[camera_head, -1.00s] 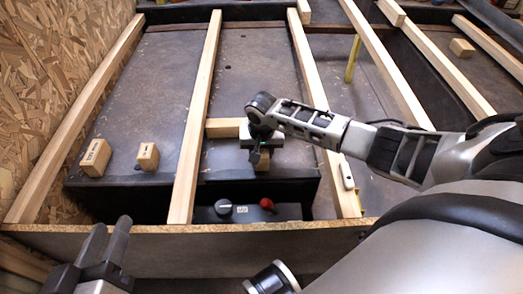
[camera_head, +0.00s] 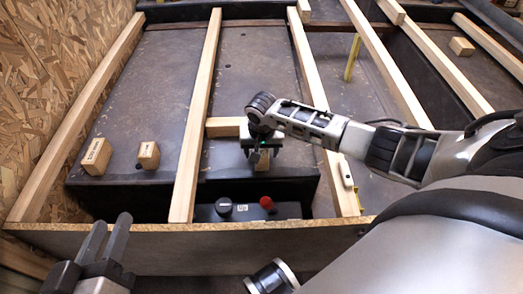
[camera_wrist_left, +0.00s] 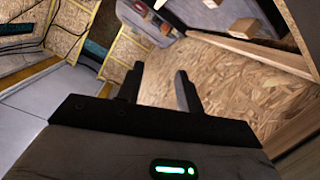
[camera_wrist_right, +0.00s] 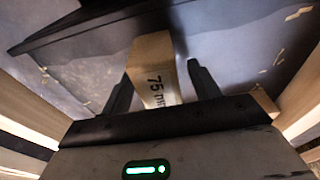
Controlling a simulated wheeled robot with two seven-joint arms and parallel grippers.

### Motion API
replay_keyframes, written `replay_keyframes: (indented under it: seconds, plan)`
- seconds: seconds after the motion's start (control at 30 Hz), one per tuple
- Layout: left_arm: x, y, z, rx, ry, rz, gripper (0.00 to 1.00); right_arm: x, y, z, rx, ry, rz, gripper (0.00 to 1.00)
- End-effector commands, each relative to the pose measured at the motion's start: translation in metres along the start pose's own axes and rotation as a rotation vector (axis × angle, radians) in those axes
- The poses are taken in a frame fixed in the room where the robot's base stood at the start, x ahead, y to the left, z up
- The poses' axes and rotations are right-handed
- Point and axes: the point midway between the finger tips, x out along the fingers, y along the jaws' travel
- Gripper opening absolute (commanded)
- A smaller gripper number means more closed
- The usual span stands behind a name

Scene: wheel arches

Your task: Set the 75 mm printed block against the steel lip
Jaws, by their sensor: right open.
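The wooden block printed "75 m…" (camera_wrist_right: 154,70) stands between the fingers of my right gripper (camera_wrist_right: 160,88) in the right wrist view. These fingers are apart, with gaps beside the block. In the head view my right gripper (camera_head: 262,152) is over the dark panel, near its front edge, and largely hides the block. A dark raised edge, seemingly the steel lip (camera_wrist_right: 95,22), crosses the top of the right wrist view.
Two other printed blocks (camera_head: 97,156) (camera_head: 148,155) sit on the panel to the left. Wooden battens (camera_head: 195,120) (camera_head: 318,100) flank the right gripper, with a short wood piece (camera_head: 222,127) beside it. A red knob (camera_head: 266,202) lies below, behind the front board (camera_head: 190,245).

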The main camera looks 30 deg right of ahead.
Motion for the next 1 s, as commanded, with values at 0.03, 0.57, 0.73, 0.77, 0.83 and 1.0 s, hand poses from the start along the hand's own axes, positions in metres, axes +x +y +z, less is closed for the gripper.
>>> replay_keyframes:
  seconds: [0.03, 0.57, 0.73, 0.77, 0.83, 1.0]
  plan:
    - [0.0, 0.0, 0.0, 0.006, 0.0, -0.002, 0.36, 0.0, 0.0, 0.0, 0.0, 0.0, 0.0, 0.61]
    - [-0.006, -0.025, 0.025, 0.146, -0.225, -0.131, 0.36, -0.108, 0.0, -0.001, -0.001, 0.001, -0.001, 0.61]
    - [-0.007, -0.033, 0.035, 0.136, -0.3, -0.157, 0.36, -0.14, 0.0, -0.001, -0.001, 0.001, -0.001, 0.61]
    - [-0.007, -0.034, 0.037, 0.134, -0.308, -0.16, 0.36, -0.144, 0.0, -0.001, 0.0, 0.001, -0.001, 0.61]
    - [-0.008, -0.036, 0.04, 0.131, -0.327, -0.166, 0.36, -0.151, 0.0, 0.0, 0.0, 0.0, 0.0, 0.61]
    - [-0.008, -0.038, 0.044, 0.128, -0.347, -0.173, 0.36, -0.159, 0.0, 0.0, 0.001, 0.0, 0.0, 0.61]
